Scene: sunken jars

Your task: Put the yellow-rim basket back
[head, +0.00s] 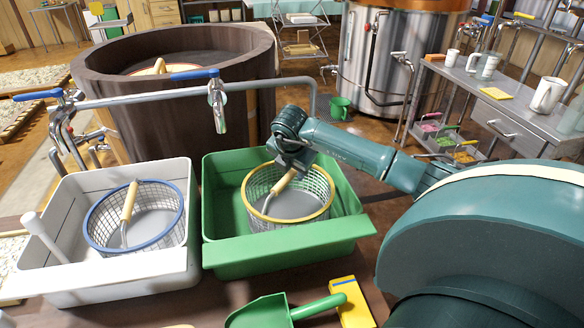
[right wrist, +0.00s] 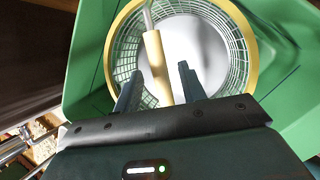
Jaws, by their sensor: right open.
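The yellow-rim basket (head: 318,212) is a wire mesh basket standing inside the green tub (head: 290,248). A tan handle (head: 281,184) slants up out of it. In the right wrist view the yellow rim (right wrist: 251,62) and the tan handle (right wrist: 157,65) show from above. My right gripper (head: 292,166) is over the back of the basket's rim. Its two fingers (right wrist: 157,88) are open, one on each side of the handle, with gaps visible. I cannot tell how deep the fingertips are relative to the handle. My left gripper is not in view.
A white tub (head: 122,275) with a blue-rim basket (head: 92,226) stands left of the green tub. A faucet (head: 217,108) reaches over from behind. A green scoop (head: 270,312) and a yellow block (head: 352,303) lie in front. A wooden barrel (head: 180,75) stands behind.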

